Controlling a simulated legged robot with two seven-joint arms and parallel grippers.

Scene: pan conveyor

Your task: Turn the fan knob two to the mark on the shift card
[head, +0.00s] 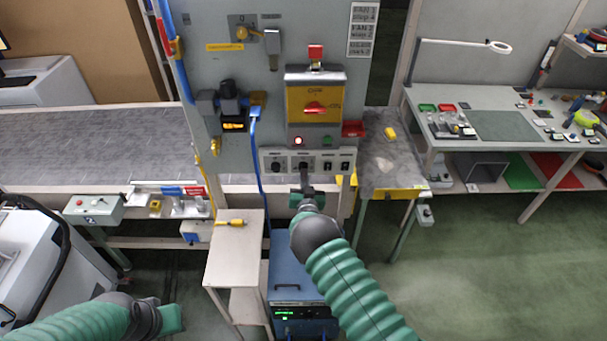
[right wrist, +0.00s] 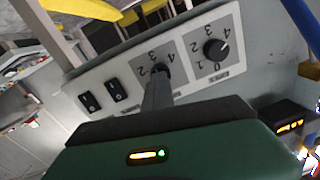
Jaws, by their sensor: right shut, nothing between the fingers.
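The knob strip (head: 318,162) is at the bottom of the grey cabinet, with two dial knobs on its left. In the right wrist view the left dial knob (right wrist: 215,49) is in clear view, with figures around it. Fan knob two (right wrist: 160,69) is the other dial, partly hidden by my fingers. My right gripper (head: 304,184) is shut, its fingertips at or just in front of this knob; contact is unclear. It also shows in the right wrist view (right wrist: 158,88). The shift card (head: 362,29) is at the cabinet's upper right, too small to read surely. My left gripper (head: 171,318) is low left, its fingers hidden.
Two black rocker switches (right wrist: 103,96) are beside the dials. Above the strip is a yellow panel (head: 315,100) with a red handle. A small table with a screwdriver (head: 231,222) and a blue unit (head: 290,285) stand below. A yellow-edged bench (head: 390,160) is at right.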

